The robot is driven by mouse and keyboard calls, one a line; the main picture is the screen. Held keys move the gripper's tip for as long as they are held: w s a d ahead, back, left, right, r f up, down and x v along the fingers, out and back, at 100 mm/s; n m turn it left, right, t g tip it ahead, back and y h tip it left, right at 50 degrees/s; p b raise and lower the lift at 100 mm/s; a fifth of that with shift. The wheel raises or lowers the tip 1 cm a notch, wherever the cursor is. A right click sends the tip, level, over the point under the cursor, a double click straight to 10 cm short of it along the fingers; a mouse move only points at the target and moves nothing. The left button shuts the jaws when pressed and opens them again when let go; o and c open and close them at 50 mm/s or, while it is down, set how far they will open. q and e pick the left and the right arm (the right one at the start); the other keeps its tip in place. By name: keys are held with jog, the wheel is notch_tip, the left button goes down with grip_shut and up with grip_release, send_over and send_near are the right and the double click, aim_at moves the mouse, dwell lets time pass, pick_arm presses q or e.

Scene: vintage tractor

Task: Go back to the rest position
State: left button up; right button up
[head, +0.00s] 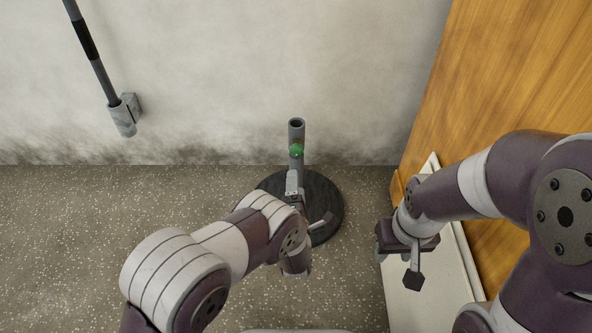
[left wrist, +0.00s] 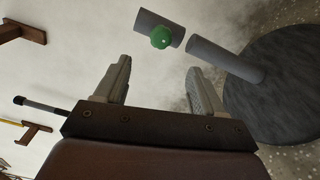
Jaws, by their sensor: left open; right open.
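My left gripper (head: 296,196) is in front of a grey upright tube (head: 296,160) with a green knob (head: 296,148) on it. In the left wrist view the two fingers of my left gripper (left wrist: 158,85) are spread wide with nothing between them. The tube (left wrist: 225,60) and green knob (left wrist: 161,37) lie beyond the fingertips there. A narrow gap shows between the knob's tube piece and the lower tube. My right gripper (head: 408,262) hangs over a white panel at the right; its fingers are partly hidden by its own wrist.
The tube stands on a round black base (head: 329,208) on the speckled floor (head: 90,230). A grey rod with a bracket (head: 124,112) is on the back wall at left. A wooden panel (head: 500,80) and a white panel (head: 425,300) bound the right side. The floor at left is clear.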

dwell(0.5)
pick_arm(q)
jog(key=s+d+f+m+g+h, duration=0.1)
jog(key=s+f+m+g+h, duration=0.1)
jog(key=s+f+m+g, duration=0.55)
jog(key=s+a+r+m+g+y+p, duration=0.1)
jog(key=s+a+r+m+g+p, duration=0.25)
jog(key=s+a+r+m, duration=0.35)
jog(key=s+a+r+m+g+p, duration=0.2)
jog(key=s+a+r+m+g, duration=0.15)
jog(key=r, duration=0.45)
jog(key=s+a+r+m+g+y+p, duration=0.1)
jog(key=s+a+r+m+g+p, duration=0.3)
jog(key=s+r, duration=0.35)
jog(key=a+r+t+p, duration=0.1)
jog(key=a+r+p, duration=0.1)
jog(key=r+p, duration=1.7)
jog(key=w+a+r+n+t+p, duration=0.1)
jog(key=a+r+p, duration=0.1)
jog(key=r+p, duration=1.8)
notch_tip(320, 180, up, 7)
jog(key=shift+w+a+r, duration=0.1)
jog(key=shift+w+a, duration=0.1)
jog(key=shift+a, duration=0.1)
